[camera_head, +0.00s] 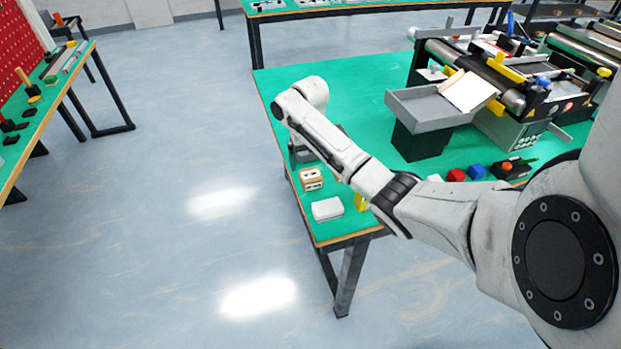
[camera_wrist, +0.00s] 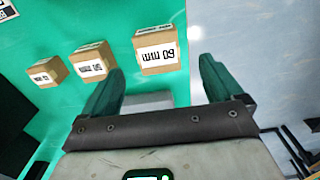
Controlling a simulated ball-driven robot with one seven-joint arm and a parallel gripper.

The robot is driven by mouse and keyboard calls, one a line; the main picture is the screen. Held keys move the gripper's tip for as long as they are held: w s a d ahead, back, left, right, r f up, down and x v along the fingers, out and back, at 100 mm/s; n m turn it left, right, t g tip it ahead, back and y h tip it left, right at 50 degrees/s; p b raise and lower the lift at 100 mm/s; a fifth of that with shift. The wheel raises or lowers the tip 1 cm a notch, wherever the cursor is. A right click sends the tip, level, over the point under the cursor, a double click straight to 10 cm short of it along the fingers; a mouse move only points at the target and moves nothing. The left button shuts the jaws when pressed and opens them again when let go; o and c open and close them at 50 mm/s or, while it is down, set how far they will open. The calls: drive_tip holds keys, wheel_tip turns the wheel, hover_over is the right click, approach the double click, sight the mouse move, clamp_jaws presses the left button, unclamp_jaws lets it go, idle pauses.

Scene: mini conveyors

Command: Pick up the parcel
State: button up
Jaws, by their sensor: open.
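In the wrist view, three cardboard parcels with white printed labels lie in a row on the green tabletop: the largest parcel (camera_wrist: 160,48), a middle parcel (camera_wrist: 93,62) and the smallest parcel (camera_wrist: 47,72). My gripper (camera_wrist: 160,66) is open, its two dark green fingers apart. The largest parcel shows just beyond the fingertips, within the span between them; I cannot tell the height gap. A pale grey block (camera_wrist: 148,103) shows between the finger bases. In the head view, a cardboard box (camera_head: 312,179) lies near the table's left edge, below my gripper (camera_head: 303,155), which my arm partly hides.
A white box (camera_head: 327,209) and a yellow item (camera_head: 361,202) sit at the table's near corner. A mini conveyor (camera_head: 490,75) with a grey tray (camera_head: 425,107) stands to the right. Red (camera_head: 456,175) and blue blocks (camera_head: 477,171) lie in front.

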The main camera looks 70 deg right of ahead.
sight(311, 174)
drive_tip(key=shift+s+d+f+p, duration=0.1)
drive_tip(key=shift+f+p, duration=0.25)
drive_tip(key=shift+f, duration=3.1)
drive_tip(key=shift+c, duration=0.2)
drive_tip(key=c, duration=1.1)
